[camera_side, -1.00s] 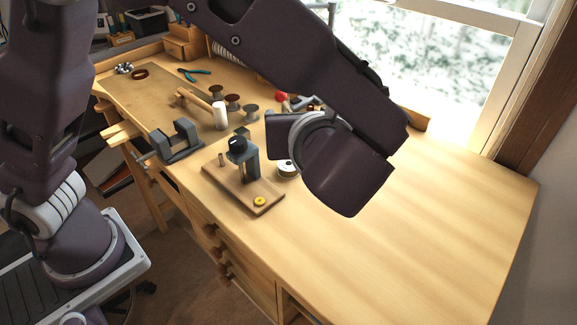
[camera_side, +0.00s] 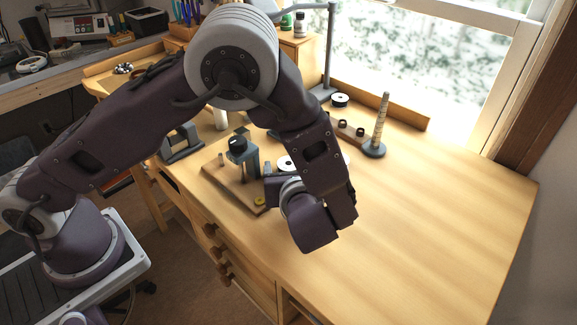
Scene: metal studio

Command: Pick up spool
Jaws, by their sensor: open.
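A white spool with a dark centre (camera_side: 286,162) stands on the wooden workbench (camera_side: 430,225), just right of the small clamp stand. My wrist and gripper hide its lower part. My gripper (camera_side: 273,190) is low over the bench, just in front of the spool in this view. It is open, and I see nothing held in it. Its fingertips are mostly hidden, so I cannot tell whether they touch anything. Another white-and-black spool (camera_side: 340,100) is at the back of the bench near the window.
A dark clamp stand on a wooden board (camera_side: 235,190) stands close left of my gripper. A grey vise-like block (camera_side: 181,142) is farther left. A tapered ring stick (camera_side: 381,125) rises from the back right. The bench's right side is clear.

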